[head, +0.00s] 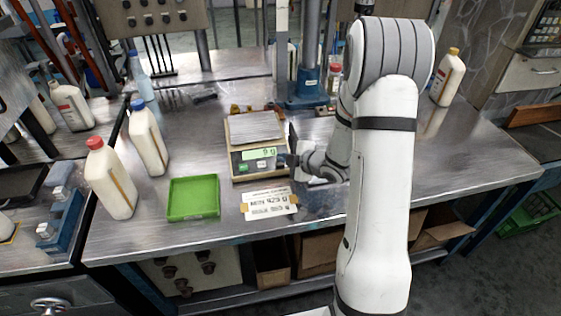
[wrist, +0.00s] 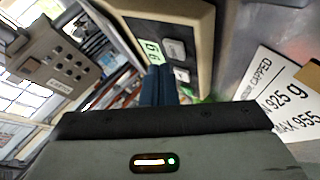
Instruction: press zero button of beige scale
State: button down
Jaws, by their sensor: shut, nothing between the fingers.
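The beige scale (head: 234,132) stands on the metal table with a bare grey weighing plate. Its green display (head: 259,154) is lit, and its front buttons lie below the display in the head view. In the wrist view the scale (wrist: 202,18) shows tilted, with its display (wrist: 152,51), a grey button (wrist: 174,48) and a lighter button (wrist: 182,75). My gripper (wrist: 158,70) is shut and empty, its dark fingertips close to the display and buttons. I cannot tell whether they touch. In the head view my gripper (head: 293,150) is at the scale's right side, partly hidden by my arm.
A green tray (head: 193,214) and a printed card (head: 269,203) lie in front of the scale. White bottles (head: 110,178) stand at the left, one with a red cap. A blue stand (head: 306,92) rises behind the scale.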

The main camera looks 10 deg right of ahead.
jog(key=shift+f, duration=0.15)
jog(key=shift+w+f+b, duration=0.2)
jog(key=shift+f+b, duration=0.1)
jog(key=shift+b, duration=0.3)
jog(key=shift+w+f+b, duration=0.1)
jog(key=shift+f+b, duration=0.25)
jog(key=shift+b, duration=0.1)
dwell(0.5)
jog(key=shift+r, duration=0.15)
dwell(0.3)
jog(key=shift+s+r+p, duration=0.3)
jog(key=shift+r+p, duration=0.1)
jog(key=shift+r, duration=0.25)
jog(key=shift+s+r+p, duration=0.3)
jog(key=shift+r+p, duration=0.15)
jog(key=shift+r, duration=0.35)
jog(key=shift+s+r+p, duration=0.25)
jog(key=shift+r+p, duration=0.25)
jog(key=shift+r, duration=0.25)
jog(key=shift+s+r+p, duration=0.3)
jog(key=shift+r+p, duration=0.15)
jog(key=shift+r, duration=0.35)
